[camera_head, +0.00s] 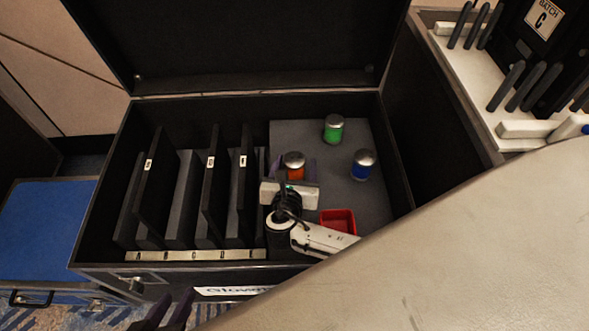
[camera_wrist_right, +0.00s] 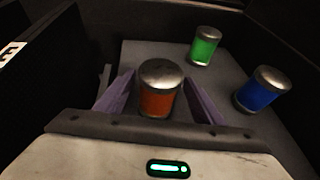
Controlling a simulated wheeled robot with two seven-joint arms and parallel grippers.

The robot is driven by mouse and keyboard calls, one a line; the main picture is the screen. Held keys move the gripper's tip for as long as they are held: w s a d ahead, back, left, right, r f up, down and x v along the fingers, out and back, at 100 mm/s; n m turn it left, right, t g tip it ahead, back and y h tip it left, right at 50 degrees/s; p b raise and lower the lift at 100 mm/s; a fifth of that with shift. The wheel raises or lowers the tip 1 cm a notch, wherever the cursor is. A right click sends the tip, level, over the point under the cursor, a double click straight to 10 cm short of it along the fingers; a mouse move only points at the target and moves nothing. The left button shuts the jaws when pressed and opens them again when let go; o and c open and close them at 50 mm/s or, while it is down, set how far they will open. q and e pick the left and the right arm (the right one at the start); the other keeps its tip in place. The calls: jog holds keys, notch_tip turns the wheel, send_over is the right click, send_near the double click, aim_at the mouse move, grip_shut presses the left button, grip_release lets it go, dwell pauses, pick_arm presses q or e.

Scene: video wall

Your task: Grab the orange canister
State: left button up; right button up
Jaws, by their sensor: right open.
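The orange canister (camera_head: 294,172) has a silver lid and stands upright on the grey foam in the right part of the open black case. In the right wrist view the orange canister (camera_wrist_right: 158,98) stands between the purple fingers of my right gripper (camera_wrist_right: 160,96). A finger is on each side of it, with a visible gap on the left. In the head view my right gripper (camera_head: 296,176) reaches into the case, and its body hides the canister's lower part. My left gripper (camera_head: 168,312) shows dark fingers, apart and empty, at the bottom edge in front of the case.
A green canister (camera_head: 333,129) and a blue canister (camera_head: 363,164) stand on the foam behind and to the right. A red square tray (camera_head: 338,221) lies near the front. Upright dark panels (camera_head: 190,200) fill the left half. The raised case lid (camera_head: 240,45) stands behind.

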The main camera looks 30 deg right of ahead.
jog(key=b+x, duration=0.1)
jog(key=x, duration=0.2)
jog(key=shift+w+d+f, duration=0.1)
jog(key=shift+w+d, duration=0.05)
jog(key=shift+w, duration=0.25)
jog(key=c, duration=1.2)
